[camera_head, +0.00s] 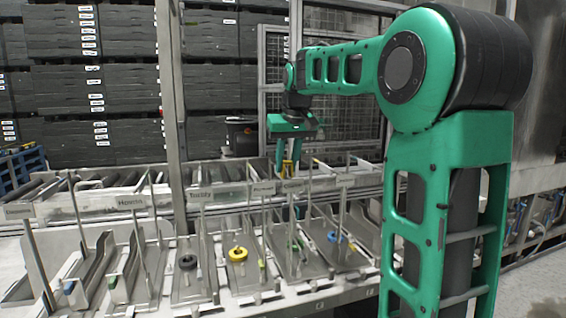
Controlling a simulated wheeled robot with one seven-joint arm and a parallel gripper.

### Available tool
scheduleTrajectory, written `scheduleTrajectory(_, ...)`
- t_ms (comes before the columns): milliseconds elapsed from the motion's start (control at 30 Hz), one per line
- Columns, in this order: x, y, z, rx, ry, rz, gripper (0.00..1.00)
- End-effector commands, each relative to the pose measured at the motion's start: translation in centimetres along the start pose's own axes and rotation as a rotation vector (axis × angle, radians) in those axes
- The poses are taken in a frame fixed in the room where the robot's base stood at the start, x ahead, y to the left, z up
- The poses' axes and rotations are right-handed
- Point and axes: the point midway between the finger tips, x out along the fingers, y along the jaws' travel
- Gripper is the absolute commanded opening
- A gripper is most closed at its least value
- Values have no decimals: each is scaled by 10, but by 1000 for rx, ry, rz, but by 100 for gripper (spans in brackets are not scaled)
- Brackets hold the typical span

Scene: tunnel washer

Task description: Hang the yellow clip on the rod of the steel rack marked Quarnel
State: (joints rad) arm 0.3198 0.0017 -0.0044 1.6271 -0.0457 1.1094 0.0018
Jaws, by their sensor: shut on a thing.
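My gripper (289,158) is shut on the yellow clip (288,167). It holds the clip pointing down over the back part of the steel racks, right of the middle of the picture. Steel racks with upright rods stand in a row. Small name plates stand along the row, such as a left plate (131,202), a middle plate (200,195) and a right plate (345,180). Their lettering is too small for me to tell which reads Quarnel. I cannot tell whether the clip touches a rod.
A yellow ring (238,254), a black ring (188,262) and small blue and green pieces lie in the front bays. Thin upright rods crowd the area around my gripper. A mesh guard (340,95) and stacked dark crates (95,75) stand behind.

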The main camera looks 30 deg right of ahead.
Motion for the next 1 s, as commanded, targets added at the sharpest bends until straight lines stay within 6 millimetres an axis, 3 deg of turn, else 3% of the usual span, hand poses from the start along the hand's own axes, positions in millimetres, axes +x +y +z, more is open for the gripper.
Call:
scheduleTrajectory(500,24,0,11,0,0,0,3)
scheduleTrajectory(1000,28,0,12,0,1,0,3)
